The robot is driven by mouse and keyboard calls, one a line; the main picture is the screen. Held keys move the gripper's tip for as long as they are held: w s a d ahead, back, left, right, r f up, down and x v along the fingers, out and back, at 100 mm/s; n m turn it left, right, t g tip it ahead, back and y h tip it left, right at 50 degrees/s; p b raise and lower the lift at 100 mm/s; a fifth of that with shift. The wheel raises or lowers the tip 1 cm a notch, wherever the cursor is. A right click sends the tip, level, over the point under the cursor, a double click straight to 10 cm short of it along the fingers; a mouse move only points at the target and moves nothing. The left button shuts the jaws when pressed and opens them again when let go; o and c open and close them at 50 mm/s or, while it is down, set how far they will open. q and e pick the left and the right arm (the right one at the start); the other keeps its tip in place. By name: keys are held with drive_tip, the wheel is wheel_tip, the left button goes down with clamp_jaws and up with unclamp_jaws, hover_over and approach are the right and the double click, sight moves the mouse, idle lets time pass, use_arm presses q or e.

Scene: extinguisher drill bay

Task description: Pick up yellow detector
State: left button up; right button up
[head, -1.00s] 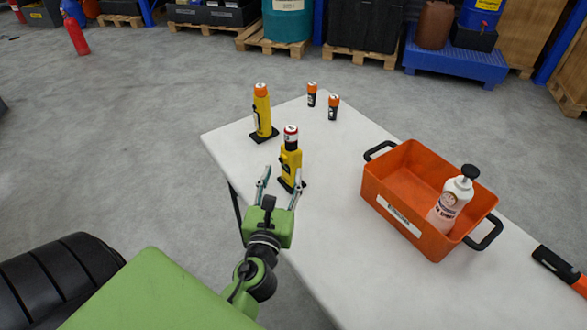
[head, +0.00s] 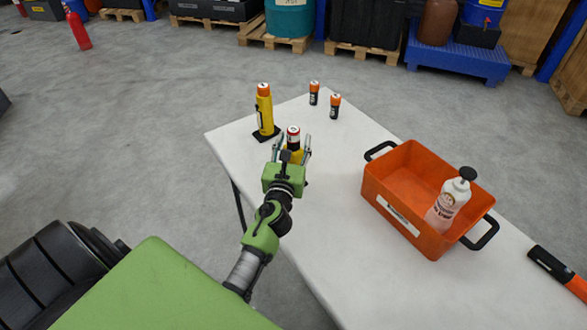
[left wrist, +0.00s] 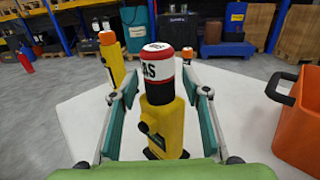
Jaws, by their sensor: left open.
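A yellow detector with a red, white and black canister on top (head: 294,142) stands upright on the white table. In the left wrist view, the yellow detector (left wrist: 166,125) is between the two open fingers of my left gripper (left wrist: 162,125), with a gap on each side. In the head view my left gripper (head: 291,150) partly hides its lower body. A second yellow detector with an orange top (head: 264,112) stands on a black base just behind and to the left. It also shows in the left wrist view (left wrist: 110,55). My right gripper is not in view.
Two small orange-and-black cylinders (head: 335,107) stand near the table's far corner. An orange crate (head: 385,200) holding a pinkish-white bottle (head: 447,205) is to the right. A black-and-orange object (head: 552,265) lies at the right. White table (head: 320,250) in front is clear.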

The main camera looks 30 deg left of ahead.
use_arm(q)
clamp_jaws()
drive_tip(key=shift+r, duration=0.15)
drive_tip(key=shift+r, duration=0.15)
